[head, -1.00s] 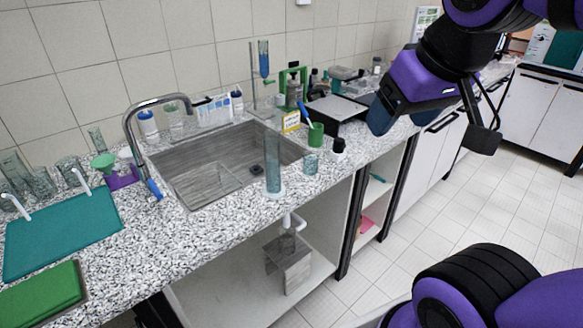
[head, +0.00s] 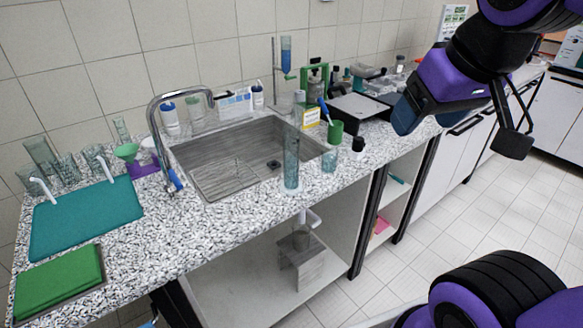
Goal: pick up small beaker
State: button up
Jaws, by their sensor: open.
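A small clear glass beaker (head: 329,160) stands upright on the speckled counter near its front edge, between the tall glass cylinder and a small dark-capped bottle. Other glass beakers stand at the far left, one of them here (head: 70,168), so I cannot tell for sure which one is meant. My gripper (head: 458,132) is at the upper right, raised in front of the counter. It is open and empty, well to the right of the small beaker and apart from it.
The tall glass cylinder (head: 291,162) stands left of the small beaker; the dark-capped bottle (head: 358,147) and green cup (head: 335,132) are close on its right. A sink (head: 190,155) with a tap (head: 153,120) lies behind left. Bare floor (head: 450,215) is at right.

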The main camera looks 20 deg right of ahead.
aim_at(329, 158)
jog(key=i+l+z, duration=0.15)
jog(key=z, duration=0.2)
jog(key=i+l+z, duration=0.2)
jog(key=z, duration=0.15)
jog(key=i+l+z, duration=0.2)
jog(key=z, duration=0.15)
